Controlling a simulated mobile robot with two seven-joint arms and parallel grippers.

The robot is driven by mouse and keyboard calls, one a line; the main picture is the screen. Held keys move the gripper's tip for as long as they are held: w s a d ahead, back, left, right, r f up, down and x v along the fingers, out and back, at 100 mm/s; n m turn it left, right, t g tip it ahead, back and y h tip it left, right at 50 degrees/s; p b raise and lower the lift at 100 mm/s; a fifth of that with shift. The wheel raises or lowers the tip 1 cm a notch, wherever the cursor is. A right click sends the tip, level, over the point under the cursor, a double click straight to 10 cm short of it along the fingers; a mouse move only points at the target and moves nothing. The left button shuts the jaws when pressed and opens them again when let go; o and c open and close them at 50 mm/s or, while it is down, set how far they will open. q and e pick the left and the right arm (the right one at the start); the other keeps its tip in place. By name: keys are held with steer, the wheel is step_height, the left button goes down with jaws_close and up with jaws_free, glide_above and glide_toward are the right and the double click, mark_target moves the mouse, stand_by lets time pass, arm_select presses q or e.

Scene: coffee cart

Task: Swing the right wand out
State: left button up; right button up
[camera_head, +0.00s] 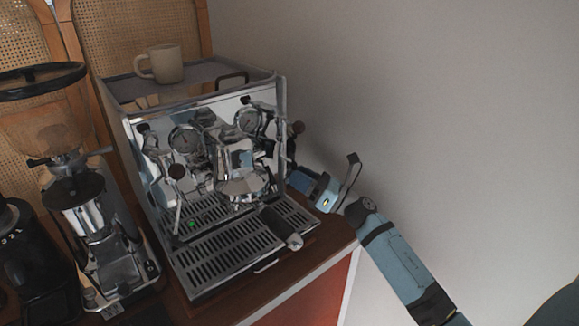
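The chrome espresso machine (225,245) stands on the cart with its front turned toward the lower right. Its right wand (281,150) is a thin chrome tube hanging at the right front edge, below a dark round knob (298,127). The wand's lower end is hard to make out against the machine. My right gripper (291,170) reaches in from the lower right and is at the machine's right side, close beside the wand. Its fingertips are dark and partly hidden, so I cannot tell whether they touch the wand or how far apart they are. My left gripper is out of view.
A portafilter with a dark handle (281,227) sticks out over the drip tray (225,252). The left wand (177,215) hangs at the left front. A beige mug (167,64) sits on top. A grinder (95,225) stands at left. Open space lies right of the machine, before the wall.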

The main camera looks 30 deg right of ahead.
mark_target(290, 168)
steer(key=shift+x, duration=1.55)
steer(key=shift+c, duration=0.2)
jaws_close()
steer(key=s+m+g+h+p, duration=0.1)
steer(key=p, duration=0.5)
steer(key=s+r+m+g+h+p, duration=0.1)
steer(key=p, duration=0.6)
steer(key=shift+s+d+g, duration=0.2)
steer(key=shift+s+g, duration=0.1)
steer(key=shift+o, duration=0.2)
jaws_free()
